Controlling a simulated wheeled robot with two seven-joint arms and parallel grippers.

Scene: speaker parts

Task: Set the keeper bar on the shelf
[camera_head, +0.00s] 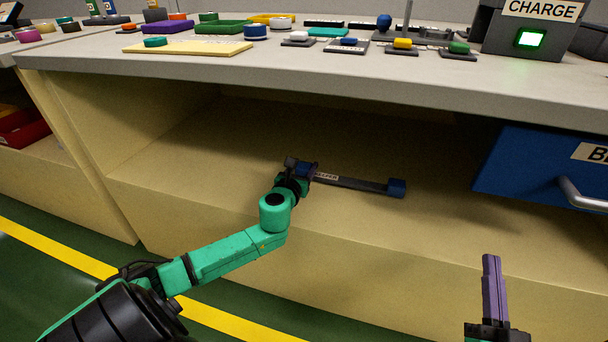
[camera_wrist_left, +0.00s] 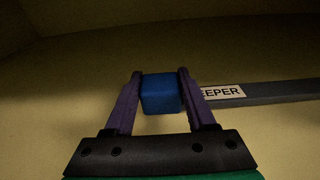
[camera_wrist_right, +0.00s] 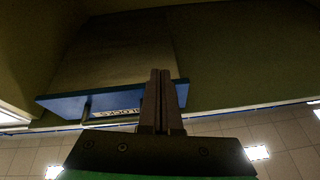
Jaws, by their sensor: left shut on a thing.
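The keeper bar (camera_head: 350,183) is a dark grey bar with blue end blocks and a KEEPER label. It is inside the yellow shelf space under the worktop, at or just above the shelf floor (camera_head: 240,150); I cannot tell if it touches. My left gripper (camera_head: 302,168) is shut on its left blue end block, which shows between the two purple fingers (camera_wrist_left: 163,93) in the left wrist view. The bar (camera_wrist_left: 270,94) runs off to the right there. My right gripper (camera_head: 491,262) is in front of the shelf at the lower right, its fingers together and empty in the right wrist view (camera_wrist_right: 162,75).
A blue drawer (camera_head: 530,165) with a metal handle (camera_head: 580,197) stands right of the shelf space. The worktop (camera_head: 300,75) overhangs the shelf and carries several coloured parts and a CHARGE box (camera_head: 530,30). The shelf floor around the bar is clear.

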